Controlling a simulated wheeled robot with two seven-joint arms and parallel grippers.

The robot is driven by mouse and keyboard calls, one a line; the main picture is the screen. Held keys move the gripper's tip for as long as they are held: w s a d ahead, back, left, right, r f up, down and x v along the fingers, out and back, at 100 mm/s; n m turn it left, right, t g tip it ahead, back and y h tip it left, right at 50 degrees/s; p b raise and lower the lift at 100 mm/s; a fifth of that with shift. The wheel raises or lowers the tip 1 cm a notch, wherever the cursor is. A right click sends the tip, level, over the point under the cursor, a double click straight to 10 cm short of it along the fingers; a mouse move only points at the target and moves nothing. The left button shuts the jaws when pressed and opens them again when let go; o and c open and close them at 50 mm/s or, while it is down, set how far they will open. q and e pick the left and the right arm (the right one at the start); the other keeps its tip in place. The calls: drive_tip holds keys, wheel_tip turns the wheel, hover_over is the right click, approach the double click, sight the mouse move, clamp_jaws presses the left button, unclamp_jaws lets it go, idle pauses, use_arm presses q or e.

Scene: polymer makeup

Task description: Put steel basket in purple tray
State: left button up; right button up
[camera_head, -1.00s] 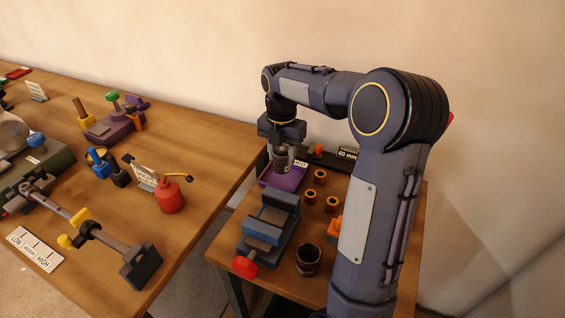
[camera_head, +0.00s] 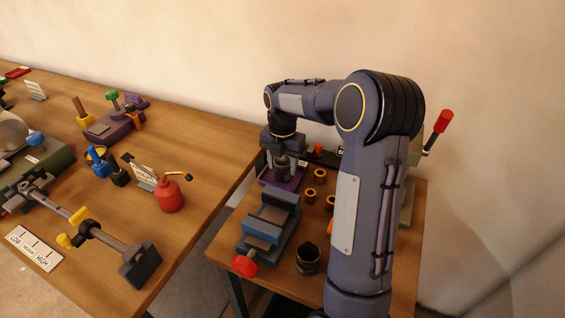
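My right gripper (camera_head: 283,156) is over the purple tray (camera_head: 271,179) on the small right-hand table. It appears shut on a small dark grey steel basket (camera_head: 283,170), seen just below the fingers. The basket is low over the tray. I cannot tell whether its bottom touches the tray floor. The gripper and basket hide part of the tray. My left gripper is not in view.
A blue vise (camera_head: 270,222) with a red knob stands in front of the tray. Several orange-brown rings (camera_head: 320,175) lie to its right, and a dark cup (camera_head: 308,258) is nearer. A red-handled lever (camera_head: 440,127) rises behind my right arm.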

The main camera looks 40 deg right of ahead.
drive_tip(key=shift+o, duration=1)
